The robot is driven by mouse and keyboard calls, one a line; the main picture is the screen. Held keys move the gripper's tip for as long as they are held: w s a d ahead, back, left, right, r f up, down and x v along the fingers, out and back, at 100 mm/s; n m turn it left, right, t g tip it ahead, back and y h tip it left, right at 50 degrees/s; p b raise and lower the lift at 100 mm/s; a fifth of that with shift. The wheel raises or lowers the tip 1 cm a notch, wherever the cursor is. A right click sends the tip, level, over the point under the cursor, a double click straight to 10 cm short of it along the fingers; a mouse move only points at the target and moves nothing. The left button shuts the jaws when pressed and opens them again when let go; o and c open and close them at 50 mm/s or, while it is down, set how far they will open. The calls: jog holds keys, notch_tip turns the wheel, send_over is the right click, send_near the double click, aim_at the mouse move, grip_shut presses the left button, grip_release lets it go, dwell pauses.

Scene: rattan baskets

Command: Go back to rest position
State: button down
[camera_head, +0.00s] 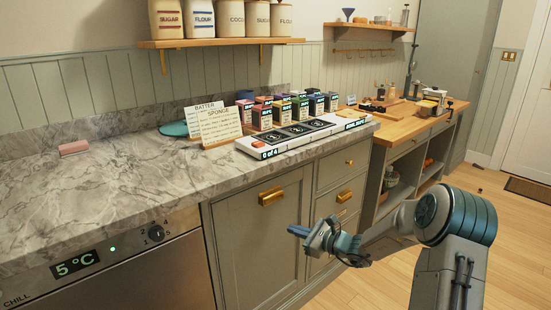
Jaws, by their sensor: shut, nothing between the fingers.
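My gripper (300,232) is in front of the grey cabinet doors, below the marble counter's front edge. It points left and its fingers are shut, with nothing seen between them. It is apart from the cabinet's brass handle (271,197) in the picture. My arm reaches in from the lower right, bent at a teal joint.
The marble counter (110,195) holds recipe cards (219,124), several small coloured boxes (262,117) and a white tray (330,130) with dark panels. A chiller (130,275) is at lower left. A wooden worktop (405,127) stands behind. Wooden floor (520,240) is open at right.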

jog(key=s+a+r+n+g+h+p, duration=0.2)
jog(key=s+a+r+n+g+p, duration=0.15)
jog(key=s+r+n, duration=0.45)
jog(key=s+a+r+n+g+h+p, duration=0.25)
jog(key=s+r+n+g+p, duration=0.2)
jog(key=s, duration=0.55)
jog(key=s+d+r+n+h+p, duration=0.4)
jog(key=s+r, duration=0.3)
jog(key=s, duration=0.2)
jog(key=s+d+r+n+h+p, duration=0.4)
jog(key=s+d+r+n, duration=0.2)
jog(key=s, duration=0.4)
jog(key=shift+s+d+r+t, duration=0.2)
jog(key=shift+d+r+t, duration=0.15)
jog(key=shift+r, duration=0.4)
jog(key=shift+h, duration=0.25)
